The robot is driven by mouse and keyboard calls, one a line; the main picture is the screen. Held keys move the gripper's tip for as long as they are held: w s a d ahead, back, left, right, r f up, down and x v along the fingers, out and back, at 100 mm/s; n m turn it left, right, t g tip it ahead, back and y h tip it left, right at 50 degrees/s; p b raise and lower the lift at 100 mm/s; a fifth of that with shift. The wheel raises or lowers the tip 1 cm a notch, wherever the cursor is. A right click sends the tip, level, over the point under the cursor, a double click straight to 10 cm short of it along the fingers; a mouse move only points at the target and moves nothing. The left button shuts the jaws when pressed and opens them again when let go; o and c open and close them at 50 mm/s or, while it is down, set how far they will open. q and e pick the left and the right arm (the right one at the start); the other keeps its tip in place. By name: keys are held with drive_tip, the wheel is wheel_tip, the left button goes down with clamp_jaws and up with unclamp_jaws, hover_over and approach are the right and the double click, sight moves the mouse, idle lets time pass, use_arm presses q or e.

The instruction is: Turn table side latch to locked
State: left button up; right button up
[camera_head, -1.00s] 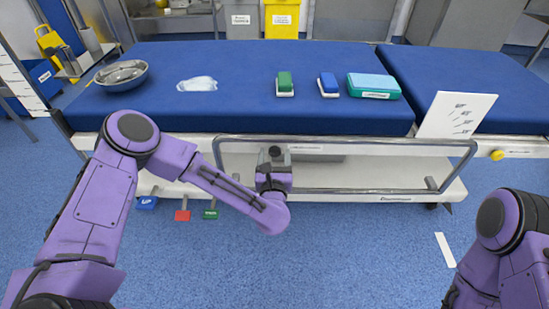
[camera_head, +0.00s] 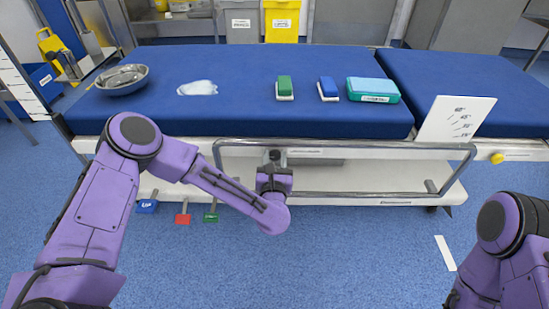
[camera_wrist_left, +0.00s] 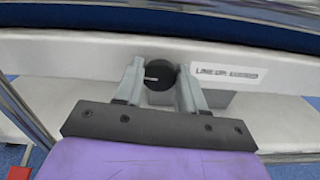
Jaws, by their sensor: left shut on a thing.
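The side latch is a round black knob (camera_wrist_left: 159,76) on the white side panel of the operating table (camera_head: 300,118). A short pale line on the knob lies close to level in the left wrist view. My left gripper (camera_wrist_left: 160,88) is shut on the knob, with one grey finger on each side. In the head view the left gripper (camera_head: 275,160) reaches the panel behind the side rail, and my wrist hides most of the knob. A white label (camera_wrist_left: 228,76) with small, blurred print sits right of the knob. My right gripper is out of view.
A metal side rail (camera_head: 345,144) runs along the table front around my left gripper. Coloured pedals (camera_head: 183,218) stand low at the left. A steel bowl (camera_head: 122,80), brushes and a teal box (camera_head: 373,90) lie on top.

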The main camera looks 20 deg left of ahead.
use_arm(q)
drive_tip(key=m+p, duration=0.1)
drive_tip(key=m, duration=0.3)
drive_tip(key=shift+r+p, duration=0.1)
drive_tip(key=shift+p, duration=0.2)
drive_tip(key=m+p, duration=0.1)
drive_tip(key=m, duration=0.3)
drive_tip(key=shift+d+m+p, duration=0.1)
drive_tip(key=shift+m+p, duration=0.3)
drive_tip(key=m+p, duration=0.1)
drive_tip(key=m, duration=0.3)
drive_tip(key=shift+m+p, duration=0.3)
drive_tip(key=shift+p, duration=0.05)
drive_tip(key=shift+f+m+p, duration=0.15)
drive_tip(key=shift+m+p, duration=0.15)
drive_tip(key=shift+m, duration=0.55)
drive_tip(key=shift+f+m+p, duration=0.15)
drive_tip(key=shift+m+p, duration=0.15)
drive_tip(key=shift+m, duration=0.55)
drive_tip(key=o, duration=1.1)
drive_tip(key=shift+c, duration=0.2)
drive_tip(key=p+v, duration=0.1)
drive_tip(key=v, duration=0.9)
drive_tip(key=shift+s+p, duration=0.3)
drive_tip(key=shift+p, duration=0.1)
